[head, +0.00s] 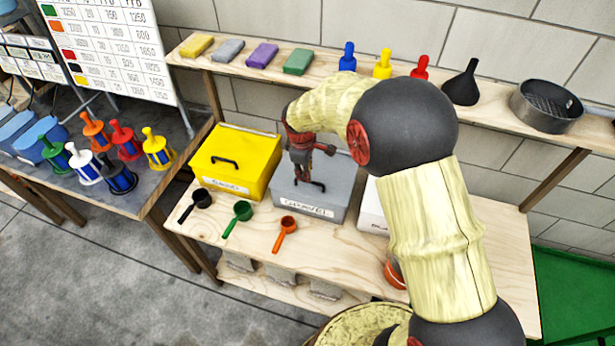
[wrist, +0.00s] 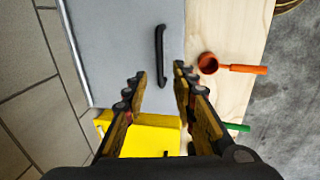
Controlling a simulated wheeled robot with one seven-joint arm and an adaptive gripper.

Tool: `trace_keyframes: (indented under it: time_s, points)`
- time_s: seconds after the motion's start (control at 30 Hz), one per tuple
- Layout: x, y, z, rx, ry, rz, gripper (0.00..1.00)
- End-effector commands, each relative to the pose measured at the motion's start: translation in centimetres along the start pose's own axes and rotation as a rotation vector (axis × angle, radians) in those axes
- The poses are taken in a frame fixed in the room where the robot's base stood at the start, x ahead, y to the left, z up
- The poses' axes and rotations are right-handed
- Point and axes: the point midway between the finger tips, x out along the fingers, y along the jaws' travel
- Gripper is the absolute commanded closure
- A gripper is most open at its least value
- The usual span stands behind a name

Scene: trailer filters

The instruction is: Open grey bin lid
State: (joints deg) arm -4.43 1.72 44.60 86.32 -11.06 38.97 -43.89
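The grey bin (head: 283,192) stands on the wooden workbench between the yellow bin and a white bin, with its lid closed. Its grey lid (wrist: 110,45) fills much of the upper wrist view. A black bar handle (wrist: 159,55) is on the lid; part of it also shows in the head view (head: 316,185). My gripper (wrist: 160,73) is open, with its two fingers apart and the handle lying ahead in the gap between them. In the head view my gripper (head: 302,172) points down over the lid. I cannot tell whether it touches the handle.
The yellow bin (head: 230,165) is close on the left, and the white bin (head: 372,208) is partly hidden by my arm. Black (head: 200,198), green (head: 242,211) and orange (head: 288,223) scoops lie in front.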

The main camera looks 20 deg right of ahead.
Motion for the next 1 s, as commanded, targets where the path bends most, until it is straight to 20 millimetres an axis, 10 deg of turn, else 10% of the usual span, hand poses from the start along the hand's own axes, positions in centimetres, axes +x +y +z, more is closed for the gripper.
trace_keyframes:
  time_s: [0.33,1.0]
  points:
    - [4.6,0.0,0.0,0.003,0.0,0.0,0.73]
    - [5.1,0.0,0.0,0.003,0.0,0.0,0.9]
